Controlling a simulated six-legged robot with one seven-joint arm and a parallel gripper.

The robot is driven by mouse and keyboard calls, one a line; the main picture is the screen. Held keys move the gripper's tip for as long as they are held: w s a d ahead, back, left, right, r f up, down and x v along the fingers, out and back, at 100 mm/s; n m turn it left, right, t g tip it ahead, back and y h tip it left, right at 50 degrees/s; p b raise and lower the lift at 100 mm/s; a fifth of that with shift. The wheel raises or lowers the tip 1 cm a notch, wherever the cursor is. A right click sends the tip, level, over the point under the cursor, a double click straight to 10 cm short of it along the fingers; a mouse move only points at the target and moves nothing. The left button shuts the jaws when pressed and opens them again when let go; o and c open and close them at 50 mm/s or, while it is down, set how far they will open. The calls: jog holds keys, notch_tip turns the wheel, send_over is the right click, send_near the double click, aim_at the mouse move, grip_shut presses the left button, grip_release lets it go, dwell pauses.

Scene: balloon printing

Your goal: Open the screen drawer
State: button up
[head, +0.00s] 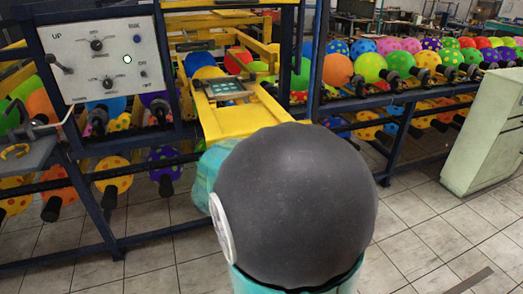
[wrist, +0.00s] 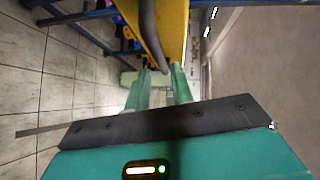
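The screen drawer (head: 240,118) is a yellow frame sticking out of the blue rack, with a small teal-framed screen (head: 224,88) on top. My round dark grey arm joint hides its near right part in the head view. In the wrist view the drawer's yellow side (wrist: 175,30) runs along the top, with a curved dark grey handle (wrist: 149,35) beside it. My gripper (wrist: 161,67) points at the handle. Its two green fingers are apart, with the handle's end between their tips. I cannot tell whether they touch it. My gripper is hidden in the head view.
A white control panel (head: 100,60) with knobs and a lit green button stands left of the drawer. Racks of colourful balloons (head: 370,68) fill both sides. A pale green cabinet (head: 490,135) stands at right.

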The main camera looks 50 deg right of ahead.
jog(key=v, duration=0.7)
dwell(0.3)
jog(key=w+a+r+n+t+y, duration=0.3)
jog(key=w+a+n+t+y, duration=0.3)
jog(key=w+a+n+t, duration=0.25)
jog(key=a+r+n+y, duration=0.1)
jog(key=a+n+y, duration=0.7)
jog(key=a+n, duration=0.3)
jog(key=s+a+f+n+g+y, duration=0.2)
jog(key=s+a+n+y, duration=0.1)
jog(key=s+a+n, duration=0.4)
jog(key=s+f+n+g+h, duration=0.1)
jog(key=s+f+n+g, duration=0.1)
jog(key=s+n+g, duration=0.3)
jog(key=s, duration=0.4)
jog(key=shift+a+f, duration=0.2)
jog(key=shift+a, duration=0.15)
